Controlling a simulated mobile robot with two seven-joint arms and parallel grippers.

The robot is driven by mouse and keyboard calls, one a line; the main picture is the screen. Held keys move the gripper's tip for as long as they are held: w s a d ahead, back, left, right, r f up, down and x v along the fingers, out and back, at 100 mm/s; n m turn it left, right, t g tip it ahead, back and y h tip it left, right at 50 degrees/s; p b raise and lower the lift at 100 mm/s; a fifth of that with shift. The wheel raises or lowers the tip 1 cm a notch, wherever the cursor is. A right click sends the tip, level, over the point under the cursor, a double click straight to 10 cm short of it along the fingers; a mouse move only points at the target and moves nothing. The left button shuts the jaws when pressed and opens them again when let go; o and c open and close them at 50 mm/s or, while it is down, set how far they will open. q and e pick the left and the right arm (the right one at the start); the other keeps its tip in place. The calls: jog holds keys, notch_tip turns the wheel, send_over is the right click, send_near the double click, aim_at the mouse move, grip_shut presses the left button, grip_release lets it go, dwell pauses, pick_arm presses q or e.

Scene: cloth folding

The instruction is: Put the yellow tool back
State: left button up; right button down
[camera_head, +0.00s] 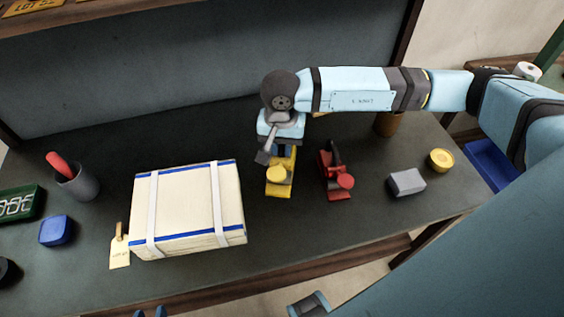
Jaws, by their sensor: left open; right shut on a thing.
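The yellow tool (280,178) is at the middle of the dark table, with a round yellow knob at its near end. My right gripper (274,152) reaches in from the right and is shut on the far part of the yellow tool, partly hiding it. I cannot tell whether the tool touches the table.
A red tool (336,177) stands just right of the yellow one. A strapped cream box (188,208) with a tag (119,252) lies to the left. A grey block (406,182), yellow tin (441,160) and blue bin (488,164) are at right; a cup (78,184) is far left.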

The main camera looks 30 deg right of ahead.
aim_at(282, 165)
jog(key=shift+f, duration=3.5)
jog(key=shift+f, duration=0.1)
jog(key=shift+f, duration=0.1)
jog(key=c, duration=1.1)
grip_release()
